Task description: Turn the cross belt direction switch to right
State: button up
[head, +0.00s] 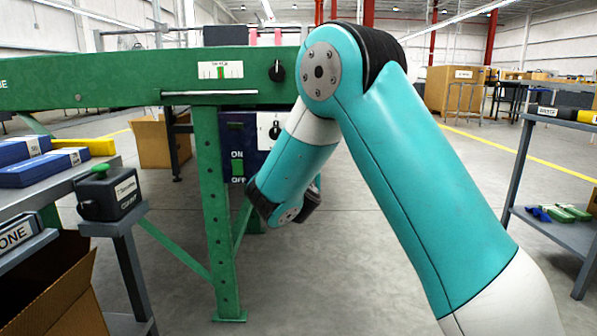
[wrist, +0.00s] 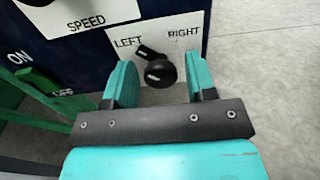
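The cross belt direction switch (wrist: 160,72) is a black knob on a white plate marked LEFT and RIGHT. Its pointer arm tilts up and to the left, toward the word LEFT. My gripper (wrist: 161,66) is open in the wrist view, with one teal finger on each side of the knob. A gap shows between the knob and each finger, and nothing is gripped. In the head view, my arm hides the switch and most of the gripper.
The dark blue control box (head: 240,140) carries a green ON/OFF switch (head: 238,168) and the speed knob (head: 275,131), above and left of the direction switch. A green machine leg (head: 212,210) stands left of the box. Open floor lies to the right.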

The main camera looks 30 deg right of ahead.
jog(key=c, duration=0.7)
jog(key=shift+m, duration=0.4)
jog(key=shift+s+d+f+m+b, duration=0.1)
jog(key=shift+m+b, duration=0.25)
jog(key=shift+m, duration=3.9)
jog(key=shift+f+m+b, duration=0.1)
jog(key=shift+m+b, duration=0.2)
jog(key=shift+m, duration=3.95)
jog(key=o, duration=0.9)
